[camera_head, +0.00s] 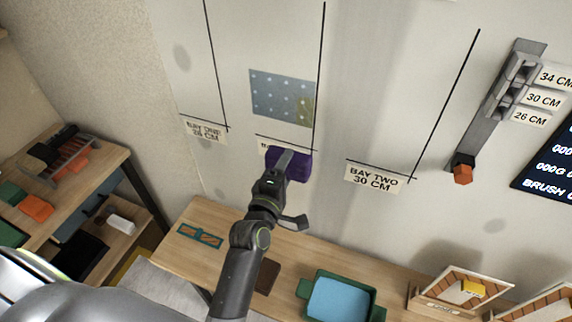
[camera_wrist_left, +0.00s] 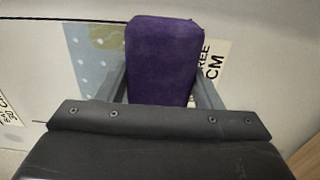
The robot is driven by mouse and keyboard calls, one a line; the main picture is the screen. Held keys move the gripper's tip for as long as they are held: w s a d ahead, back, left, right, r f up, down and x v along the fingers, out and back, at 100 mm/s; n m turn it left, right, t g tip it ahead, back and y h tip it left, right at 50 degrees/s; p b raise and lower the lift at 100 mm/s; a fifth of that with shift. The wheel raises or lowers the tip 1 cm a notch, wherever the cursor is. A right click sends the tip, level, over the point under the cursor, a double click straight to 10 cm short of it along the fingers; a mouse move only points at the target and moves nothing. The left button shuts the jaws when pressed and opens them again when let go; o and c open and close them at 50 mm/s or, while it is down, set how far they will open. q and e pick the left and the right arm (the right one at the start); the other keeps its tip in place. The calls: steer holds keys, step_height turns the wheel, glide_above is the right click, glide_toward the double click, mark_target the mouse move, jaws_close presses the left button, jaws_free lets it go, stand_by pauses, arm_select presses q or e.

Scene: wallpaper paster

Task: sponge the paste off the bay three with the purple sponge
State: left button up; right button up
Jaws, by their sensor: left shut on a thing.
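My left gripper (camera_head: 283,164) is shut on the purple sponge (camera_head: 298,168) and holds it at the wall, over the label of the middle bay. In the left wrist view the purple sponge (camera_wrist_left: 162,60) stands between the two fingers. Part of the bay three label (camera_wrist_left: 212,62), reading "REE" and "CM", shows behind it. A blue-grey dotted sheet (camera_head: 272,92) is on the wall above the sponge, with a yellowish-green patch (camera_head: 303,110) at its lower right. I cannot tell whether the sponge touches the wall. My right gripper is not in view.
The bay two label (camera_head: 374,178) is to the right and the bay one label (camera_head: 205,130) to the left. Below is a wooden table (camera_head: 185,255) with a green tray (camera_head: 342,297) of blue liquid. A grey rack (camera_head: 495,105) hangs at the right.

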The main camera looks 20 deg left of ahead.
arm_select(q)
steer(key=shift+w+r+p, duration=0.1)
steer(key=shift+w+p, duration=0.15)
steer(key=shift+p, duration=0.25)
steer(key=w+p, duration=0.5)
steer(key=w, duration=0.1)
steer(key=shift+d, duration=0.1)
steer(key=shift+w+p, duration=1.1)
steer(key=shift+w, duration=0.15)
stand_by(1.9)
